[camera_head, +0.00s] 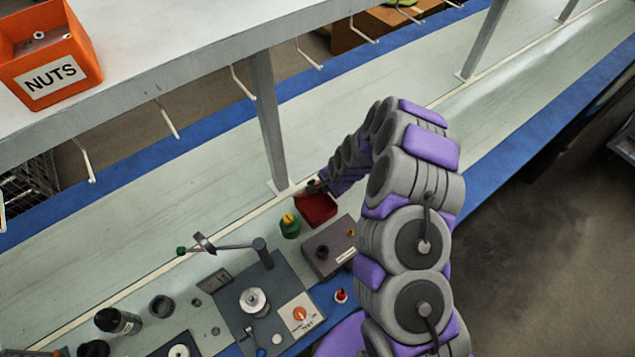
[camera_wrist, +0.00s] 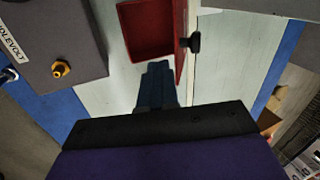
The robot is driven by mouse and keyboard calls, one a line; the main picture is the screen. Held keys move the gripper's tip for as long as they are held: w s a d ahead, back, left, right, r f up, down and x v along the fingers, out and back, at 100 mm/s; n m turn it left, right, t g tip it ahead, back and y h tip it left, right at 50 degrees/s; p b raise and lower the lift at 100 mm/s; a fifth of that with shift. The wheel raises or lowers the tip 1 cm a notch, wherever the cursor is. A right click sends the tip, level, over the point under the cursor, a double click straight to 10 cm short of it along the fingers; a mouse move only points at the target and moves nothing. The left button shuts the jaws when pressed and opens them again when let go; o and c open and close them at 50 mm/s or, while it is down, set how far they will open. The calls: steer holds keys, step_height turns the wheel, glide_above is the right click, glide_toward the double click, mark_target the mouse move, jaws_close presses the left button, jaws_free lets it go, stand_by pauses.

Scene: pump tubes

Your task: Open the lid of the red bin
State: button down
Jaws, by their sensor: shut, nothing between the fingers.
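The red bin (camera_head: 318,209) sits on the pale bench near the foot of the grey shelf post, partly hidden by my arm. In the wrist view the bin (camera_wrist: 150,30) shows its hollow inside, which looks empty. Its red lid (camera_wrist: 181,35) stands up along the right side, seen nearly edge-on, with a black handle (camera_wrist: 194,42) on its outer face. My gripper (camera_wrist: 158,68) is shut and empty, just in front of the bin's near edge in the picture. In the head view my gripper (camera_head: 316,187) is small and dark at the bin; contact cannot be told.
A green container with a yellow top (camera_head: 289,226) is left of the bin. The shelf post (camera_head: 268,120) rises behind it. A test fixture (camera_head: 262,300) lies nearer; bench beyond the post is clear.

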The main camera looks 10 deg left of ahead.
mark_target(313, 181)
steer(key=shift+w+a+f+b, duration=0.65)
steer(key=shift+a+b, duration=0.1)
steer(key=shift+a, duration=0.1)
steer(key=shift+w+a+f+b, duration=0.5)
steer(key=shift+w+a+b, duration=0.2)
steer(key=shift+a, duration=0.15)
steer(key=shift+a+r, duration=0.1)
steer(key=shift+w+r, duration=0.1)
steer(key=shift+w+a+r+g+h+p, duration=0.35)
steer(key=shift+w+a+g+h+p, duration=0.15)
steer(key=shift+w+a, duration=0.15)
steer(key=shift+w+a+r+g+h, duration=0.15)
steer(key=shift+w+a+g+h, duration=0.15)
steer(key=shift+a, duration=0.2)
steer(key=shift+w+a+r+g+h, duration=0.2)
steer(key=shift+w+a+h, duration=0.1)
steer(key=shift+w+a, duration=0.15)
steer(key=shift+w+a+g+h+p, duration=0.25)
steer(key=shift+w+a, duration=0.2)
steer(key=shift+a, duration=0.15)
steer(key=shift+w+a+g+h+p, duration=0.1)
steer(key=shift+w+a+g+h, duration=0.15)
steer(key=shift+w+a, duration=0.3)
steer(key=shift+a, duration=0.2)
